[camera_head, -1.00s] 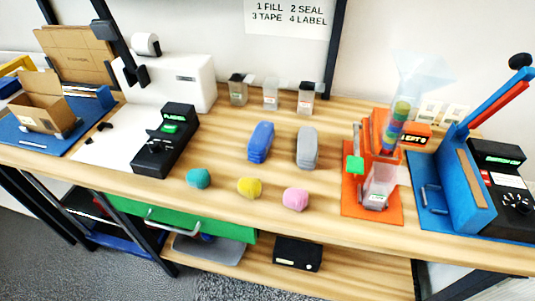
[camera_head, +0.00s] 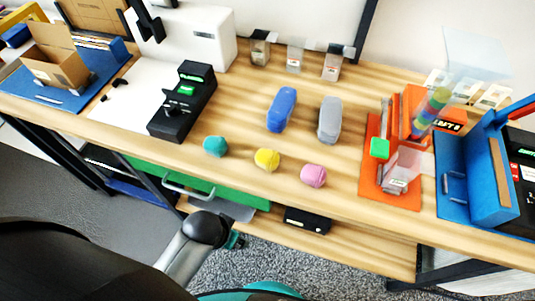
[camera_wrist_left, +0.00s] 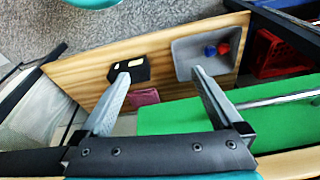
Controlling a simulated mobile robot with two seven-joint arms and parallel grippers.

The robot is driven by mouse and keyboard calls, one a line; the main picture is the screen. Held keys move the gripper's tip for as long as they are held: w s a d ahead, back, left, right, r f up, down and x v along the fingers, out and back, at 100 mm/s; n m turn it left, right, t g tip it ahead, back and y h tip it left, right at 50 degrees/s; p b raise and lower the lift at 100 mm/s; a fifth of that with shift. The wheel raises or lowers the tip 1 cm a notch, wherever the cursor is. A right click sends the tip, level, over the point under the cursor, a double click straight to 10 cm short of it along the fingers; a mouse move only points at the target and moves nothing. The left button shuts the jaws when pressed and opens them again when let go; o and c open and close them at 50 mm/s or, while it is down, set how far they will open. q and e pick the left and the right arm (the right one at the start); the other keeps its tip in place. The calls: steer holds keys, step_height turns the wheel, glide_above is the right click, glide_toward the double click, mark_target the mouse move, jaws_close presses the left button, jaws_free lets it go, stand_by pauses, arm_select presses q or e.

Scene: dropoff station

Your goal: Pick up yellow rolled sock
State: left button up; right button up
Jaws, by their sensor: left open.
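The yellow rolled sock (camera_head: 267,159) lies on the wooden table near its front edge, between a teal rolled sock (camera_head: 216,146) on its left and a pink one (camera_head: 313,176) on its right. The three are apart from each other. My left gripper (camera_wrist_left: 161,74) is open and empty in the left wrist view. Its fingers point toward the lower shelf and the green drawer front, and no sock shows between them. In the head view my arm shows at the lower left, in front of the table and below the socks. My right gripper is out of view.
A blue (camera_head: 282,109) and a grey glasses-case-like object (camera_head: 330,119) lie behind the socks. A black device (camera_head: 184,103) stands left, an orange stand (camera_head: 390,185) right. The green drawer (camera_wrist_left: 180,118) and lower shelf (camera_wrist_left: 85,72) are below the tabletop. A grey tray (camera_wrist_left: 181,60) sits on the shelf.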

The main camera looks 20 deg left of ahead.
arm_select(q)
steer(key=w+d+r+m+t+h+p, duration=0.1)
steer(key=w+d+r+m, duration=0.1)
steer(key=r, duration=0.6)
steer(key=w+d+r+m+h, duration=0.1)
steer(key=w+d+r+m, duration=0.1)
steer(key=r, duration=0.6)
steer(key=w+d+r+m+h, duration=0.2)
steer(key=w+d+r+m, duration=0.3)
steer(key=d+m, duration=0.5)
step_height(320, 180, up, 7)
steer(key=m+g+y, duration=0.4)
steer(key=m, duration=1.7)
glide_above(267, 155)
steer(key=f, duration=0.6)
steer(key=f+b, duration=0.1)
steer(key=f, duration=0.2)
steer(key=shift+w+d+f, duration=0.1)
steer(key=shift+d+f, duration=0.2)
steer(key=shift+f, duration=0.05)
steer(key=shift+a+f+b, duration=0.15)
steer(key=shift+f+b, duration=0.15)
steer(key=shift+f, duration=1.05)
steer(key=shift+a+f+b, duration=0.15)
steer(key=shift+f+b, duration=0.1)
steer(key=shift+f, duration=1.1)
steer(key=shift+c, duration=0.2)
